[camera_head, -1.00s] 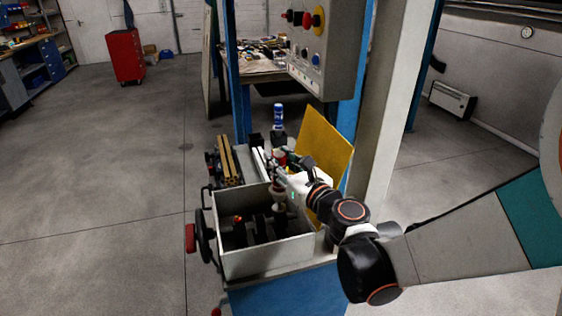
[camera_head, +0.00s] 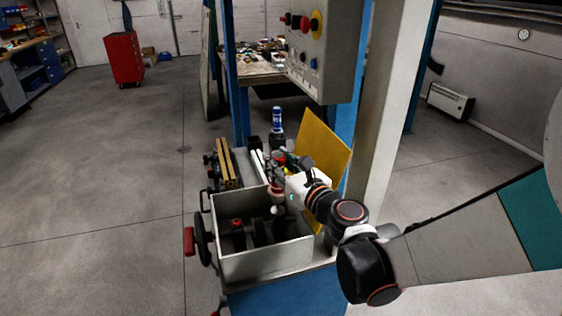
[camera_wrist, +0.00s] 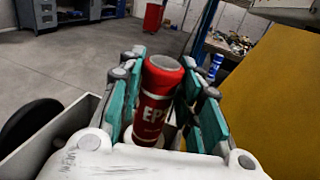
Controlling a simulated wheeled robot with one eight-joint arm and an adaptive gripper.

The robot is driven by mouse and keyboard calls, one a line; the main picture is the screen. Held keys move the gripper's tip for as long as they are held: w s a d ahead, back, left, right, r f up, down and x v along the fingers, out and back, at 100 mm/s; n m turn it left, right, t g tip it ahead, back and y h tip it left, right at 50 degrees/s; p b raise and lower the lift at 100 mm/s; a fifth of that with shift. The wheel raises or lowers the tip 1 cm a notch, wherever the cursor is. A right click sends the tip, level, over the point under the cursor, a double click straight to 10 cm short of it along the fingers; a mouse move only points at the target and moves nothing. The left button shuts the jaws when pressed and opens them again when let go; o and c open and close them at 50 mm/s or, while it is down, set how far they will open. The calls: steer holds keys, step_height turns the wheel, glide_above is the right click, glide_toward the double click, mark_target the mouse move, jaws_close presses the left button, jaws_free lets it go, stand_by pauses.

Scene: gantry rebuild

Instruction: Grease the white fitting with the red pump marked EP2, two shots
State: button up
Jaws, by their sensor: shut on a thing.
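The red pump (camera_wrist: 155,98) with a grey cap stands upright between the teal finger pads in the wrist view. White letters on its side read EP, and the rest of the mark is turned out of sight. My gripper (camera_wrist: 160,105) is shut on this pump. In the head view my gripper (camera_head: 279,180) is over the back part of an open grey bin (camera_head: 265,262), and the pump is mostly hidden by the fingers. I cannot make out the white fitting for certain; a small pale round part (camera_head: 277,209) shows just below the gripper.
Dark parts and a red knob (camera_head: 237,222) are inside the bin. A blue bottle (camera_head: 277,122) stands behind the gripper. A yellow panel (camera_head: 325,145) leans close on the right, beside a post. A control box (camera_head: 322,50) hangs above. Brass bars (camera_head: 226,162) lie at left.

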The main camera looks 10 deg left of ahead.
steer(key=shift+f+b, duration=0.4)
steer(key=shift+f, duration=0.1)
steer(key=shift+r, duration=0.25)
steer(key=shift+r+p, duration=0.3)
steer(key=shift+p, duration=0.05)
steer(key=shift+r+p, duration=2.1)
steer(key=shift+r, duration=0.95)
steer(key=shift+f, duration=0.1)
